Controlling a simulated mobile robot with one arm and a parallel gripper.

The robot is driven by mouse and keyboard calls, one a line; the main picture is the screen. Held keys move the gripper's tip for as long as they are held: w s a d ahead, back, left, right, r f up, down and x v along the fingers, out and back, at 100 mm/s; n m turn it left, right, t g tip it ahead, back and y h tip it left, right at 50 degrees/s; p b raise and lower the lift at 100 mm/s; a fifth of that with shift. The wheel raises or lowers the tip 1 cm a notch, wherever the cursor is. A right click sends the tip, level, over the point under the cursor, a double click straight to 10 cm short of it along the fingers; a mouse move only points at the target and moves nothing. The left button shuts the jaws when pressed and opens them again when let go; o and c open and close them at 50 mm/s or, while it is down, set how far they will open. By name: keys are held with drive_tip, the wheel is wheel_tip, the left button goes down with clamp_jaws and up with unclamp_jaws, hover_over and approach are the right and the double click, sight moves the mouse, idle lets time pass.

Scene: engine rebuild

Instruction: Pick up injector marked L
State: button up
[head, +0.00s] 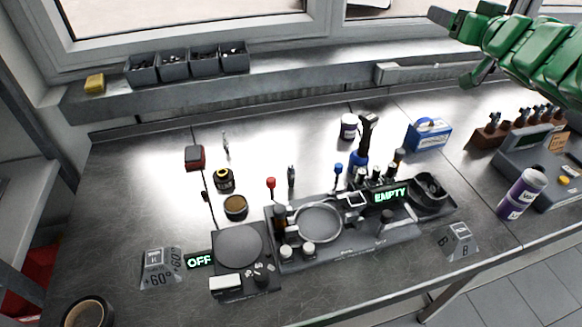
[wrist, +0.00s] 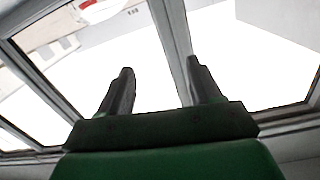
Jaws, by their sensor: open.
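Several dark, slim upright parts (head: 523,116) stand in a brown wooden block (head: 486,137) at the right of the bench in the head view. They may be injectors, but they are too small to tell, and I cannot read an L on any of them. My gripper (wrist: 158,88) shows in the wrist view with its two dark fingers apart and nothing between them. It faces the bright window, with no bench parts in its view. My green arm fills the upper right of the head view, above the bench near the block.
A grey device with a display (head: 538,142) and a purple-white can (head: 522,192) stand at the right. A blue box (head: 429,135) is left of the block.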

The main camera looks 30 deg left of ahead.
drive_tip(key=w+d+r+m+t+h, duration=0.1)
drive_tip(key=w+d+m+t+h, duration=0.35)
drive_tip(key=d+m+h, duration=0.55)
drive_tip(key=m+g+y, duration=1.1)
drive_tip(key=m+g, duration=0.4)
drive_tip(key=m, duration=0.2)
hover_over(294, 171)
drive_tip(key=d, duration=0.4)
wheel_tip(294, 171, down, 11)
drive_tip(key=shift+s+a+f, duration=0.1)
drive_tip(key=shift+s+f, duration=0.05)
drive_tip(key=shift+f, duration=6.1)
drive_tip(key=shift+s+a+f, duration=0.1)
drive_tip(key=shift+f, duration=6.15)
drive_tip(key=shift+d+f, duration=0.1)
drive_tip(key=shift+f, duration=0.8)
drive_tip(key=shift+x, duration=0.85)
drive_tip(key=shift+w+a+f, duration=0.1)
drive_tip(key=shift+w+a, duration=0.05)
drive_tip(key=shift+a, duration=0.55)
